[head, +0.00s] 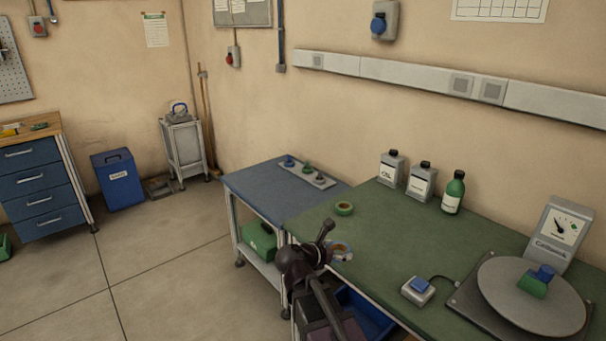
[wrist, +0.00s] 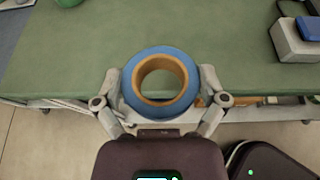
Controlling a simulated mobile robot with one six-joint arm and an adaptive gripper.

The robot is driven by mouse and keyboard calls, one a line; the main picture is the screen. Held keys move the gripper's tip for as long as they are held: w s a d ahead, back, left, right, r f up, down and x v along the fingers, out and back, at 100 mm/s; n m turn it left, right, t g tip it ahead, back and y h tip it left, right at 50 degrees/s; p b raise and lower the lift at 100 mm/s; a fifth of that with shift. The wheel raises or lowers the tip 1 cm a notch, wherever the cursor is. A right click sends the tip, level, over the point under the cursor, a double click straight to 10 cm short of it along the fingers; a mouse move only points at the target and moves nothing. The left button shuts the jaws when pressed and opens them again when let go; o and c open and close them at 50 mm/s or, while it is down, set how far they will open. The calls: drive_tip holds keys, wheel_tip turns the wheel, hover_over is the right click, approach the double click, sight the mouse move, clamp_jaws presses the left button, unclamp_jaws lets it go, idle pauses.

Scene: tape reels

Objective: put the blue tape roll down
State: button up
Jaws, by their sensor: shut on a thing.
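The blue tape roll (wrist: 132,82) has an orange-brown core and sits between the fingertips of my gripper (wrist: 160,76) in the wrist view. The fingers are shut on its outer sides, left and right. In the head view the roll (head: 342,248) is small and partly hidden by my gripper (head: 333,245), near the front left edge of the green bench (head: 400,232). The wrist view shows the roll overlapping the bench's front edge (wrist: 60,92). I cannot tell how high it is above the bench top.
A green tape roll (head: 344,208) lies on the bench behind my gripper. Bottles (head: 453,192) stand at the back. A box with a blue top (head: 418,290) and a dial scale with a round plate (head: 525,307) are to the right. The bench middle is clear.

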wheel_tip(320, 180, up, 11)
drive_tip(key=p, duration=1.1)
drive_tip(key=shift+r, duration=0.15)
drive_tip(key=shift+d, duration=0.1)
